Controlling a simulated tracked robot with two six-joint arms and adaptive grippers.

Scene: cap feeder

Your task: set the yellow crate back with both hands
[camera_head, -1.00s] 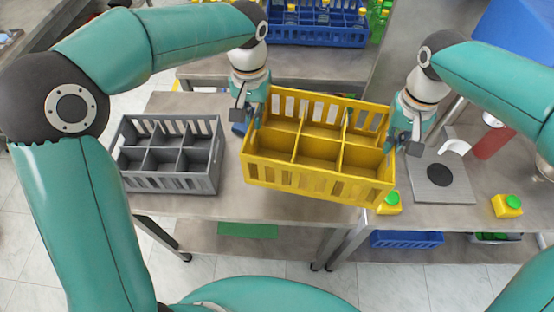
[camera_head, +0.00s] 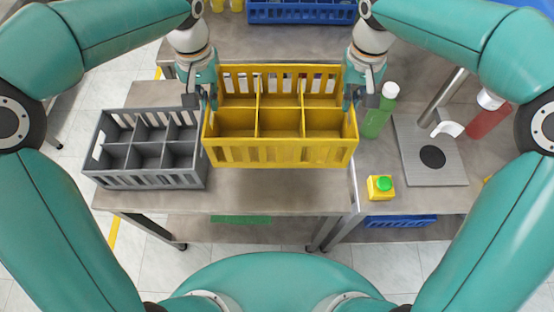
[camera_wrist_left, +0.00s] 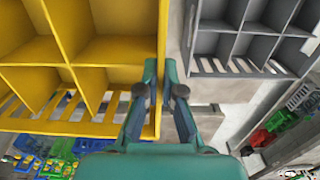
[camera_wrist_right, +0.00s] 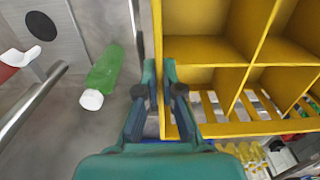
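The yellow crate (camera_head: 280,153) is empty and divided into several compartments. It looks level and raised above the table in the head view. My left gripper (camera_head: 206,98) is at its left end wall; in the left wrist view the fingers (camera_wrist_left: 158,75) straddle the yellow wall. My right gripper (camera_head: 356,98) is at its right end wall; in the right wrist view the fingers (camera_wrist_right: 162,75) straddle that wall. Both grippers look shut on the crate's walls. The crate hides the table under it.
A grey divided crate (camera_head: 150,180) stands close on the left. On the right are a green bottle (camera_head: 377,120), a small yellow container with green cap (camera_head: 380,187) and a metal stand plate (camera_head: 440,172). A blue crate (camera_head: 300,12) stands at the back. The table's front (camera_head: 270,195) is clear.

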